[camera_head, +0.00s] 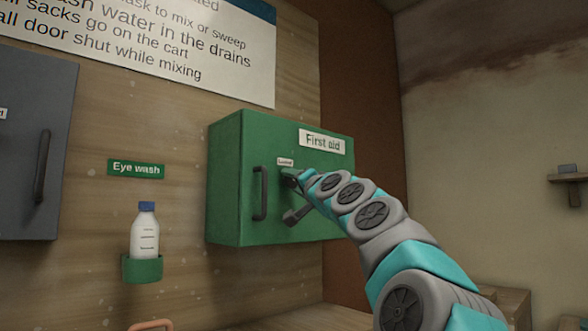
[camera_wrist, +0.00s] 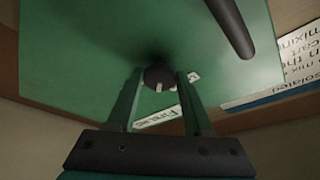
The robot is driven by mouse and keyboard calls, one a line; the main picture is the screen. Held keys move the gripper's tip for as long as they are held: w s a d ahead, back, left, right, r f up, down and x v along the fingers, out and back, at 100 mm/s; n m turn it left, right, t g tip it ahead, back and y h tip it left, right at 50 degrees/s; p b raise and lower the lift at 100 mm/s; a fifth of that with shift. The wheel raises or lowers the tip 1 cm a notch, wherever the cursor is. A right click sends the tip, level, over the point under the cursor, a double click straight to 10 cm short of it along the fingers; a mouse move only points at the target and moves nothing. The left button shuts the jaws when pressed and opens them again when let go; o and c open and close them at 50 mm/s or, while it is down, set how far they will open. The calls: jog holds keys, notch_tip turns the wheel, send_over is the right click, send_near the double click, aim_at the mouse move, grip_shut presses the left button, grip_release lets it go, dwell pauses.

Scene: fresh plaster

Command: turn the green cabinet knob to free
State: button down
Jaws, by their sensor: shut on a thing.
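The green cabinet (camera_head: 228,190) hangs on the wooden wall, its door closed. The door has a "First aid" sign and a dark vertical handle (camera_head: 260,193). A small white label (camera_head: 285,161), which seems to read "Locked", sits above the knob area. The dark round knob (camera_wrist: 157,76) shows in the wrist view with a white mark pointing toward the picture's bottom. My gripper (camera_wrist: 160,79) is shut on the knob, one finger on each side. In the head view my gripper (camera_head: 291,180) is against the door and hides the knob.
A grey cabinet (camera_head: 38,140) with a handle is at the far left. An eye wash bottle (camera_head: 145,232) stands in a green holder (camera_head: 142,269) left of the green cabinet. The air below the cabinet looks clear.

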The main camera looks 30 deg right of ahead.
jog(key=shift+r+m+g+h+p, duration=0.15)
jog(key=shift+m+g, duration=0.35)
jog(key=shift+m, duration=0.9)
jog(key=shift+m+g+h+p, duration=0.2)
jog(key=shift+m+g, duration=0.3)
jog(key=shift+m, duration=0.9)
jog(key=shift+r+m+g+h+p, duration=0.15)
jog(key=shift+m+g, duration=0.35)
jog(key=shift+m, duration=0.9)
jog(key=shift+f, duration=0.1)
jog(key=shift+c, duration=1.5)
grip_release()
jog(key=shift+s+a, duration=0.1)
jog(key=b+v, duration=0.1)
jog(key=v, duration=0.6)
jog(key=shift+s, duration=0.3)
